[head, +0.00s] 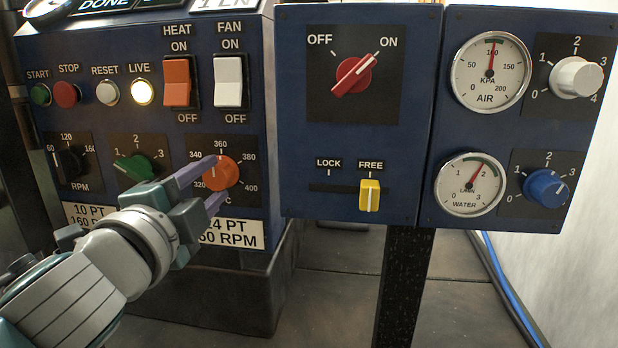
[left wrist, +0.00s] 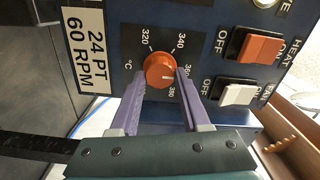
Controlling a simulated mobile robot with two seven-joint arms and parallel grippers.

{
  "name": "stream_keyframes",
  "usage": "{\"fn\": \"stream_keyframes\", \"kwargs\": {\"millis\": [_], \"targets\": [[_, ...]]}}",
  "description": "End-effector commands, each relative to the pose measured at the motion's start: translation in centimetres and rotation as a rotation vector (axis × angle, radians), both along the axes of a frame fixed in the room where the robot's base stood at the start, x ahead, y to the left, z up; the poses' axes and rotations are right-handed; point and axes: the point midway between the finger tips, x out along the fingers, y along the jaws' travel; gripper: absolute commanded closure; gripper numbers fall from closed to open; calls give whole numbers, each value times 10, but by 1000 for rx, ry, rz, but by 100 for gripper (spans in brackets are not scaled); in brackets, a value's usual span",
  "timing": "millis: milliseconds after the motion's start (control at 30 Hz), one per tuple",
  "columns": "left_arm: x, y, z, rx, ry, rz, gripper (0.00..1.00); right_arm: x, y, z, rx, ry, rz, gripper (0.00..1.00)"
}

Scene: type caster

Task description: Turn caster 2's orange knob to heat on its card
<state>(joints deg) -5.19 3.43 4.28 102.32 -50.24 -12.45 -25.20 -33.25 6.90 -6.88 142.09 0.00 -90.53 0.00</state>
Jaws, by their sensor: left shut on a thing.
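The orange knob (head: 225,172) sits on a temperature dial marked about 320 to 400, on the left blue panel. It also shows in the left wrist view (left wrist: 159,68), where its short white mark points down, toward the 380 side. My left gripper (head: 214,179) has one finger on each side of the knob and is shut on it; the left wrist view (left wrist: 164,82) shows the same. A white card (left wrist: 90,50) below the dial reads 24 PT, 60 RPM; my gripper partly hides it in the head view. My right gripper is out of view.
Close by are a green knob (head: 134,167), a black RPM knob (head: 68,163), an orange heat switch (head: 177,82) and a white fan switch (head: 229,82). Further right are a red knob (head: 353,75), a yellow slider (head: 370,195), two gauges and a blue knob (head: 545,189).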

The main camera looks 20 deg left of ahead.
Motion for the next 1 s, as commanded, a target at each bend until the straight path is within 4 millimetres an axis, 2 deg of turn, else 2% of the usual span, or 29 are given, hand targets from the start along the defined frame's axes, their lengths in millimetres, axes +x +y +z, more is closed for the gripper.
{"fn": "stream_keyframes", "kwargs": {"millis": [133,167,400,633,767,1000], "targets": [[0,0,1,1,-1,-1,100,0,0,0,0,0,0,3],[0,0,1,1,-1,-1,50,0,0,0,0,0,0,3],[0,0,0,1,-1,-1,24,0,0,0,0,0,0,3],[0,0,0,2,0,0,24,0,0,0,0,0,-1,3],[-8,-3,0,-1,1,-1,24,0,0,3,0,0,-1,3],[-51,-12,0,-2,4,3,24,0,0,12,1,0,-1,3]]}}
